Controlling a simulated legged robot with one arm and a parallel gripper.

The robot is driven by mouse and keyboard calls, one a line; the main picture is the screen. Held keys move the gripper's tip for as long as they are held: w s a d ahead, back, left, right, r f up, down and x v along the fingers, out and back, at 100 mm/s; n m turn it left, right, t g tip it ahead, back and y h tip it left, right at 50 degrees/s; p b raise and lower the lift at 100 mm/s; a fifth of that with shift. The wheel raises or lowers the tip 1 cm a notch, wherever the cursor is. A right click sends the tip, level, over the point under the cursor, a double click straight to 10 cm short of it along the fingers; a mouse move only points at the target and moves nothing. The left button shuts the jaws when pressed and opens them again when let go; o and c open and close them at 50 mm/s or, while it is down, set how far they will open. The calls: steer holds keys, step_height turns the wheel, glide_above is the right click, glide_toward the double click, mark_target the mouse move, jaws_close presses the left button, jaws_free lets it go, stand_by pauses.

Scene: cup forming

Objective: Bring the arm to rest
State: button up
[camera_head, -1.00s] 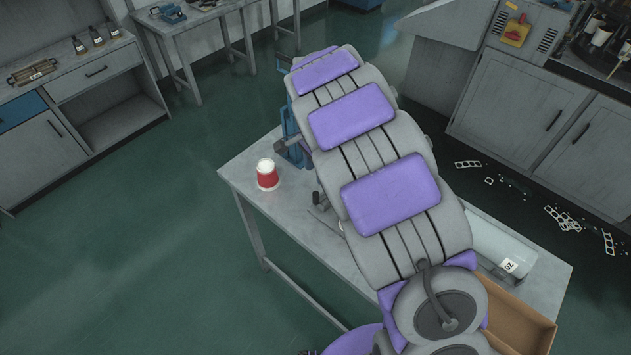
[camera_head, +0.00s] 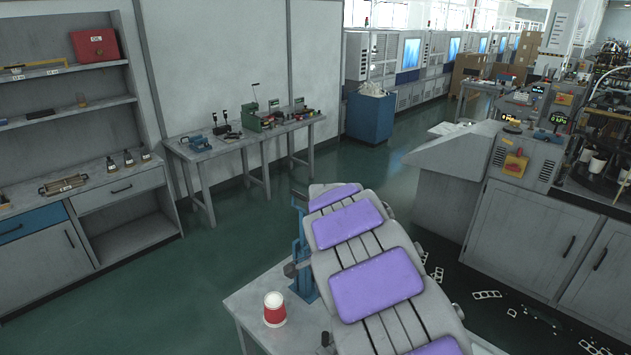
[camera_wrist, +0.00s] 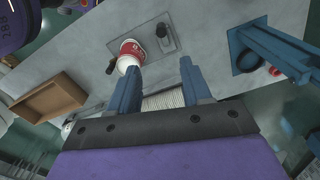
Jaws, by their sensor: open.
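A red and white cup (camera_head: 274,310) stands upright on the grey table (camera_head: 245,305), left of my arm in the head view. In the wrist view the cup (camera_wrist: 131,50) shows beyond the tip of the left finger; I cannot tell how large the gap is. My gripper (camera_wrist: 160,66) is open, its two blue fingers apart with nothing visible held between them. In the head view my arm extends over the table and hides my gripper.
A blue fixture (camera_head: 302,250) stands at the table's far edge and also shows at right in the wrist view (camera_wrist: 270,50). An open brown box (camera_wrist: 45,97) sits on the table. Cabinets (camera_head: 530,230) stand at right. Green floor at left is clear.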

steer(key=s+d+r+n+b, duration=0.1)
steer(key=s+d+n+b, duration=0.2)
steer(key=s, duration=0.5)
steer(key=s+d+r+n+b, duration=0.1)
steer(key=s+d+r+b, duration=0.1)
steer(key=s+d, duration=0.55)
steer(key=s+f+n+g+b, duration=0.1)
steer(key=s+f+n+b, duration=0.1)
steer(key=s, duration=0.9)
steer(key=s+f+n+b, duration=0.3)
steer(key=s+n, duration=0.3)
steer(key=s, duration=0.5)
steer(key=shift+a+f+g, duration=0.25)
steer(key=shift+f+g, duration=0.15)
steer(key=shift+f, duration=0.2)
